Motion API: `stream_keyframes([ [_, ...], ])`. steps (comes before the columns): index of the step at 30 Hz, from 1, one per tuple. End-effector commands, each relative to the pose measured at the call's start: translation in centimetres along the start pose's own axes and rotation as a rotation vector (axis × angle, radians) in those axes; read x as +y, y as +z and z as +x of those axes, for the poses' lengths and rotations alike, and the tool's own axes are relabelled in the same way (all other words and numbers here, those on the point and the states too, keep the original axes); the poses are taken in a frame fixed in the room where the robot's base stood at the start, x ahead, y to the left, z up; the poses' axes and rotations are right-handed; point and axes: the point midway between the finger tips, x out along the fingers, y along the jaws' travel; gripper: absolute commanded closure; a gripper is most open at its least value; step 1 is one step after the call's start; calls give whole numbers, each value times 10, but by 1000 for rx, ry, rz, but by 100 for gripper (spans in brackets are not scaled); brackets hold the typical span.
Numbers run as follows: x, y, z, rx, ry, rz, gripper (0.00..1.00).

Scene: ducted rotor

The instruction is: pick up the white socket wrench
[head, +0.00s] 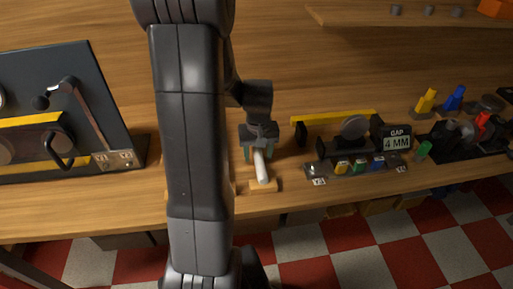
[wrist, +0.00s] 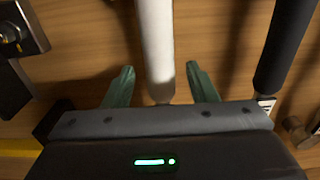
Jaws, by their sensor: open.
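The white socket wrench (head: 261,167) lies on the wooden bench in the head view, its white handle pointing toward the bench's front edge. In the wrist view its white handle (wrist: 156,45) runs down from the top edge and passes between my fingers. My gripper (head: 255,153) is over the wrench in the head view. In the wrist view my gripper (wrist: 162,85) is open, with one green finger on each side of the handle and a gap on both sides. The wrench's far end is hidden behind the gripper body.
A dark handle (wrist: 285,40) lies to the right in the wrist view. In the head view a yellow bar (head: 335,116) and a "GAP 4 MM" sign (head: 397,139) stand right of my gripper. A dark panel (head: 60,100) stands at left. A shelf (head: 400,17) is at the back.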

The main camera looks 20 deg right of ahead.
Motion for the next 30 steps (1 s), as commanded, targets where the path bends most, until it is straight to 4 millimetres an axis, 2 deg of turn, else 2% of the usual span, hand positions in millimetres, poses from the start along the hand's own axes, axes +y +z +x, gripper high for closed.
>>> stream_keyframes([
  [3,0,0,11,-1,0,-1,48],
  [11,0,0,13,1,0,0,48],
  [19,0,0,13,1,0,0,99],
  [26,0,-1,12,2,1,0,100],
  [30,0,-2,2,5,1,0,100],
])
